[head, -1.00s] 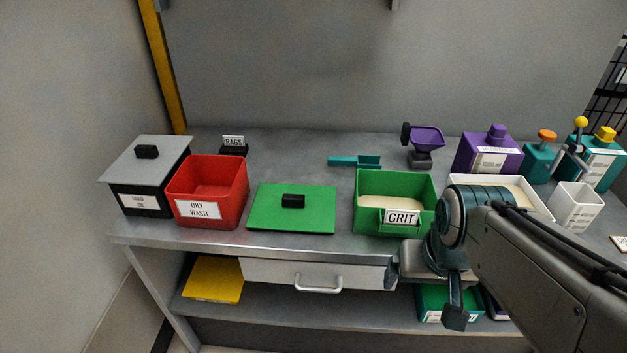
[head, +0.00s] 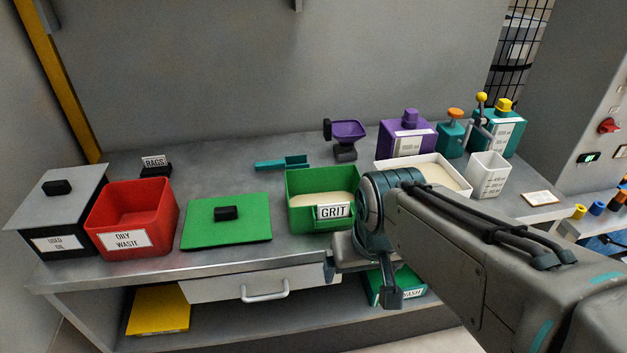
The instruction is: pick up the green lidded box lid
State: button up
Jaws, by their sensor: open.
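The green lid (head: 248,232) lies flat on the grey bench, with a black block handle (head: 226,213) on top. The green box (head: 296,218) labelled GRIT stands open just right of the lid, with pale material inside. My gripper (head: 388,294) hangs in front of the bench's front edge, below and right of the green box. It is apart from the lid and holds nothing I can see. My arm covers part of the bench front and the area right of the green box.
A red OILY WASTE bin (head: 127,200) and a grey-lidded USED OIL box (head: 56,205) stand left of the lid. A teal scoop (head: 283,163) lies behind the green box. A white tray (head: 450,164) stands to its right. A drawer handle (head: 265,292) sticks out below the bench top.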

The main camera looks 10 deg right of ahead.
aim_at(234, 218)
jog(key=u, duration=2.1)
jog(key=i, duration=1.45)
jog(key=z, duration=2.7)
